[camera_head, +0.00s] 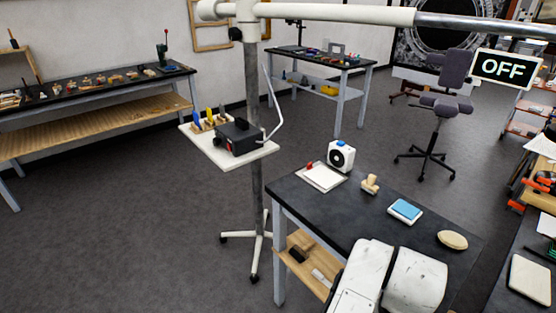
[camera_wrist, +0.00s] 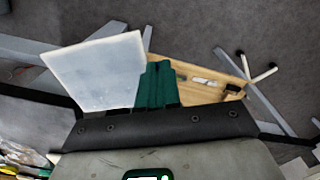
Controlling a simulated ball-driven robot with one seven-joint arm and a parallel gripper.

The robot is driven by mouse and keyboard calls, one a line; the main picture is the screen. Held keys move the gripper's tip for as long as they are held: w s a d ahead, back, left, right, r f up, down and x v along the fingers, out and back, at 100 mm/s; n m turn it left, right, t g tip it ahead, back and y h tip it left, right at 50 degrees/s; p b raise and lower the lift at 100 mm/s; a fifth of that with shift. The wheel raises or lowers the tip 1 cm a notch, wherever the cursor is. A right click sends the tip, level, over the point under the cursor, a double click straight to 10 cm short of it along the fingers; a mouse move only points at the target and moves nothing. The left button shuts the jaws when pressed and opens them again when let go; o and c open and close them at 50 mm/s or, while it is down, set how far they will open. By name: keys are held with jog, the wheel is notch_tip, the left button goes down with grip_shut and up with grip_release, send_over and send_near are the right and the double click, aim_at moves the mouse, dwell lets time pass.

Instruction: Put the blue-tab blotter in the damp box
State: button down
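In the wrist view my gripper (camera_wrist: 158,72) has its two green fingers close together. A pale square sheet (camera_wrist: 98,72) meets them from the left and overlaps the table legs behind, so it looks held. It resembles a blotter, but no blue tab shows on it. In the head view my gripper is hidden behind my white arm. On the black table (camera_head: 318,208) there lie a white flat piece with a red tab (camera_head: 322,178) and a blue-topped white block (camera_head: 405,211). I cannot tell which thing is the damp box.
The table also bears a white cube with a black disc (camera_head: 341,158), a wooden stamp-like piece (camera_head: 370,185) and a beige oval (camera_head: 453,240). A wooden shelf (camera_head: 301,265) lies below, also in the wrist view (camera_wrist: 195,82). A wheeled stand (camera_head: 258,205) stands left of the table.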

notch_tip(320, 180, down, 11)
jog(key=w+a+n, duration=0.2)
jog(key=w+n, duration=0.1)
jog(key=n, duration=0.2)
jog(key=shift+s, duration=0.2)
jog(key=shift+a, duration=0.15)
dwell(0.3)
jog(key=shift+d, duration=0.25)
jog(key=shift+a, duration=0.2)
dwell(0.3)
